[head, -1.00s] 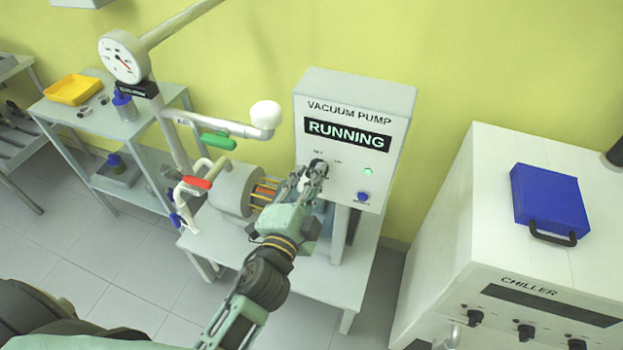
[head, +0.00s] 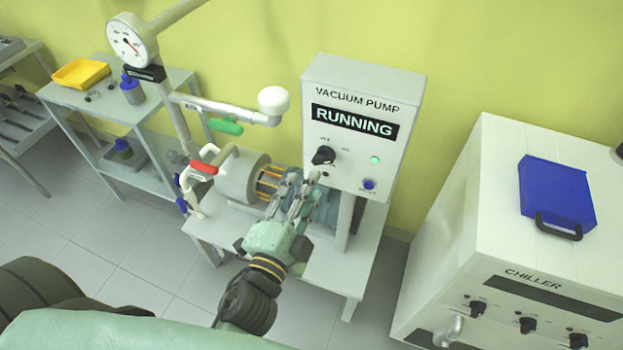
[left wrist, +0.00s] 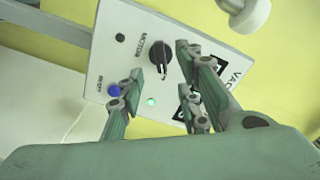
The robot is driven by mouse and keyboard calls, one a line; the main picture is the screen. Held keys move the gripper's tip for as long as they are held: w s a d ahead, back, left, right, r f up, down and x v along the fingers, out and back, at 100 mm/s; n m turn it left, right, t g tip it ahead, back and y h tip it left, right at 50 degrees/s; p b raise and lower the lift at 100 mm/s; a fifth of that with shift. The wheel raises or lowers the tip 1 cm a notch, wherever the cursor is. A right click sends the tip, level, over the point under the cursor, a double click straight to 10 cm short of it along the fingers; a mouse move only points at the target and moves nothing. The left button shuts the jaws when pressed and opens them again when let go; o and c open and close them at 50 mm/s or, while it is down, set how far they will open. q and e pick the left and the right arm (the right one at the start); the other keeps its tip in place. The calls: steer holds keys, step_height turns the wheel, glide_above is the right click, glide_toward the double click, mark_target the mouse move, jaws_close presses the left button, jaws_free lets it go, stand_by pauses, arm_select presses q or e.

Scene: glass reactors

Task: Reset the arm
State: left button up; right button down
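My left gripper (head: 296,192) is in front of the vacuum pump (head: 350,195), just below and left of the black knob (head: 323,155) on its control box (head: 362,85). Its fingers are spread apart with nothing between them. The display reads RUNNING and a green light (head: 376,160) is lit beside the knob. In the left wrist view the open fingers (left wrist: 158,95) point at the panel, and the knob (left wrist: 161,55) is clear of them. My right gripper is not in view.
The white chiller (head: 460,200) with a blue case (head: 556,195) on top stands at right. Pipes with a green-handled valve (head: 226,126) and a red-handled valve (head: 203,167) rise at left. A shelf (head: 130,112) with a yellow tray (head: 80,73) is behind them.

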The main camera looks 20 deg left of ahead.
arm_select(q)
steer(key=shift+s, duration=0.25)
stand_by(0.3)
steer(key=s+d+f+n+g+h, duration=0.15)
steer(key=s+f+g, duration=0.25)
steer(key=f, duration=1.4)
steer(key=s+f+n+g+y, duration=0.1)
steer(key=s+f+n+g, duration=0.3)
steer(key=f, duration=1.5)
steer(key=s+a+f+n+g, duration=0.2)
steer(key=s+a+f+g, duration=0.2)
steer(key=s+f, duration=0.6)
steer(key=s+a+f+n+g+y, duration=0.1)
steer(key=s+a+f+g, duration=0.4)
steer(key=s+f, duration=0.5)
steer(key=s+n, duration=0.1)
steer(key=s, duration=0.6)
steer(key=shift+s+a+f+n, duration=0.15)
steer(key=shift+s+a+n, duration=0.15)
steer(key=shift+a+n, duration=0.05)
steer(key=shift+o, duration=0.5)
steer(key=shift+w, duration=0.1)
